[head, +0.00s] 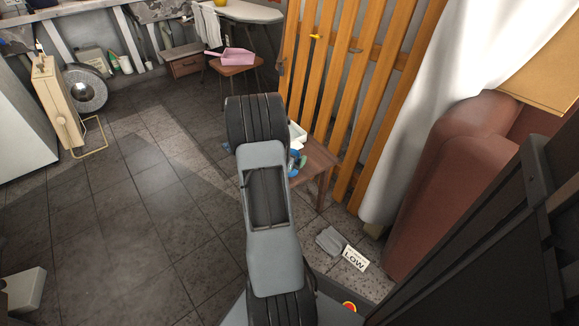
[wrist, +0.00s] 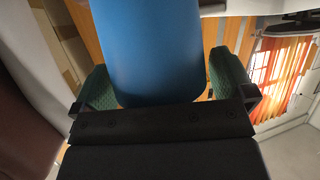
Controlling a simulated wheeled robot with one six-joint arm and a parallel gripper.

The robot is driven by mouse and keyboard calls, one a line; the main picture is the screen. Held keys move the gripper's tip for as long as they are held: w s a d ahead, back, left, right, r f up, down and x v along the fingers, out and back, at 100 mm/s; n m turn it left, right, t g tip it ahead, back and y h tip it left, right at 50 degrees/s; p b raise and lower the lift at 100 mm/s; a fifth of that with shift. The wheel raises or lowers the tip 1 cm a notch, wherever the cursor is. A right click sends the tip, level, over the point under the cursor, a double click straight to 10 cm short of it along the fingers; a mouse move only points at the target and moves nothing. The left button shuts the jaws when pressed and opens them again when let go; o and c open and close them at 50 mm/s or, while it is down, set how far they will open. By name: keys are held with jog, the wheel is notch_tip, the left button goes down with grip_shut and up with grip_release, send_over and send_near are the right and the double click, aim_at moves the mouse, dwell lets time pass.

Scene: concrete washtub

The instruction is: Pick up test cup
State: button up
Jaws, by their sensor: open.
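A smooth blue thing with a rounded end (wrist: 150,45), which looks like the test cup, fills the upper middle of the wrist view. My gripper (wrist: 163,80) is open, with one green-padded finger on each side of it. The right finger stands a little apart from the blue side; whether the left one touches cannot be told. In the head view a small patch of blue and green (head: 296,163) shows at the right edge of my arm, by the small wooden table. My arm hides most of the gripper and cup there.
The small brown wooden table (head: 318,160) stands against an orange slatted wooden panel (head: 335,70). A white container (head: 297,134) is partly hidden behind my arm. A grey cloth and a LOW sign (head: 355,260) lie at lower right. The tiled floor at left is mostly clear.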

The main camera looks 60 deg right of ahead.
jog(key=c, duration=0.8)
